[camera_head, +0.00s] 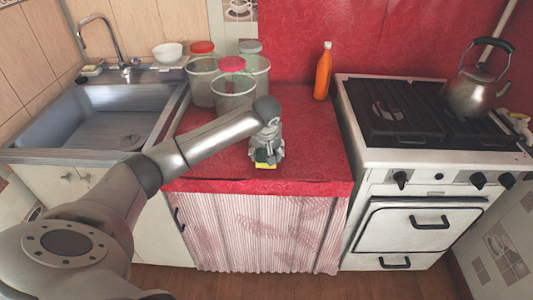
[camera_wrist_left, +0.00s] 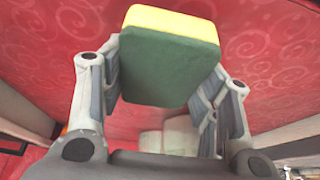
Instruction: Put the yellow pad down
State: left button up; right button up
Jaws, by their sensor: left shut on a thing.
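The yellow pad (camera_wrist_left: 172,22) is a sponge with a yellow layer and a dark green layer. In the left wrist view it sits between the two fingers of my left gripper (camera_wrist_left: 163,85), which is shut on it. In the head view the left gripper (camera_head: 266,155) points down over the front part of the red counter (camera_head: 215,160), with a bit of the yellow pad (camera_head: 265,165) showing at its tips. I cannot tell whether the pad touches the counter. My right gripper is not in view.
Several clear jars stand at the counter's back left, one with a red lid (camera_head: 232,64). An orange bottle (camera_head: 323,72) stands at the back right. The sink (camera_head: 95,115) is to the left, and the stove (camera_head: 420,150) with a kettle (camera_head: 473,92) to the right. The counter right of the gripper is clear.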

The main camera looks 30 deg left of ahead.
pick_arm(q)
jog(key=shift+f, duration=0.75)
jog(key=shift+s+f+b, duration=0.15)
jog(key=shift+f+b, duration=0.2)
jog(key=shift+b, duration=0.1)
jog(key=o, duration=0.7)
jog(key=shift+s+f, duration=0.1)
jog(key=shift+f, duration=0.05)
jog(key=shift+c, duration=0.2)
jog(key=shift+o, duration=1.1)
jog(key=shift+f, duration=0.25)
